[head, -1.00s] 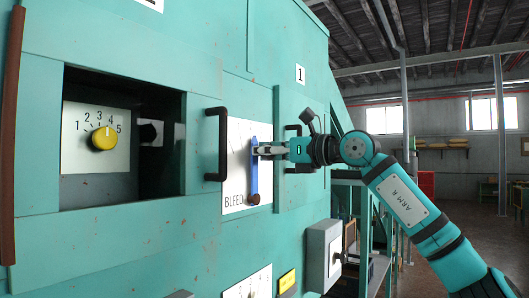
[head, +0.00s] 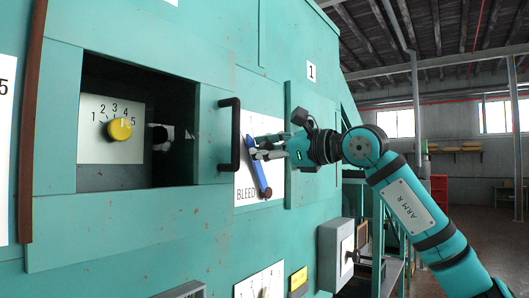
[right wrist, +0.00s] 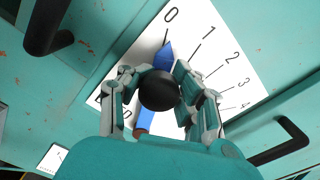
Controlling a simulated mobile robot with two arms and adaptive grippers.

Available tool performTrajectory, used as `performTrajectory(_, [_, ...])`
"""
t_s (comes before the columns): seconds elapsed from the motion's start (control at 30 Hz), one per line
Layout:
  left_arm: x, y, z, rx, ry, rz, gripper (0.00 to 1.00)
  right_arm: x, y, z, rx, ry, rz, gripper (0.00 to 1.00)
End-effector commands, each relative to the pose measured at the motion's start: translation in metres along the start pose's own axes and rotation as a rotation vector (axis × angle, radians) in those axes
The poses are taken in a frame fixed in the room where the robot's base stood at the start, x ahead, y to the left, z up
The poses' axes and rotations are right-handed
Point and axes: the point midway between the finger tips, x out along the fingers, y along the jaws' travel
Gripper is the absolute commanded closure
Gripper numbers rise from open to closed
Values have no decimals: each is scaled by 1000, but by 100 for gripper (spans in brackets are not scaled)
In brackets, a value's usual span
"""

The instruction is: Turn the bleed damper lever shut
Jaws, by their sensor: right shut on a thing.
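The bleed damper lever (head: 257,172) is a blue bar on a white "BLEED" dial plate (head: 242,182), with its upper end leaning left. My right gripper (head: 257,148) is at the lever's upper part, shut on it. In the right wrist view, the gripper's fingers (right wrist: 159,92) stand on both sides of a dark round knob on the lever (right wrist: 147,118). There the lever's pointed blue tip lies close to the 0 mark of the scale on the dial plate (right wrist: 215,55). The fingers and knob hide the lever's middle. My left gripper is not in view.
A black door handle (head: 235,135) stands out just left of the dial plate. Further left is a recess with a yellow selector knob (head: 120,129). A grey box (head: 336,253) sticks out below right of the lever. Open floor lies to the right.

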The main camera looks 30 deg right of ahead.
Motion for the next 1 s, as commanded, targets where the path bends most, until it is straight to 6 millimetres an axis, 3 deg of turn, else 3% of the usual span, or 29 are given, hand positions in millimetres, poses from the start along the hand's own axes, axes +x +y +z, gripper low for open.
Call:
performTrajectory(0.6, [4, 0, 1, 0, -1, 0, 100, 1, 8, -4, -58, 10, 6, 100])
performTrajectory(0.63, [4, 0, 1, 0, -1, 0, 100, 1, 8, -4, -58, 10, 6, 74])
performTrajectory(0.87, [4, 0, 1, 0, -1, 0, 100, 0, 8, -3, -57, 7, 4, 43])
performTrajectory(1.0, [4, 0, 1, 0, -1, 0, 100, 0, 7, -2, -56, 5, 3, 42])
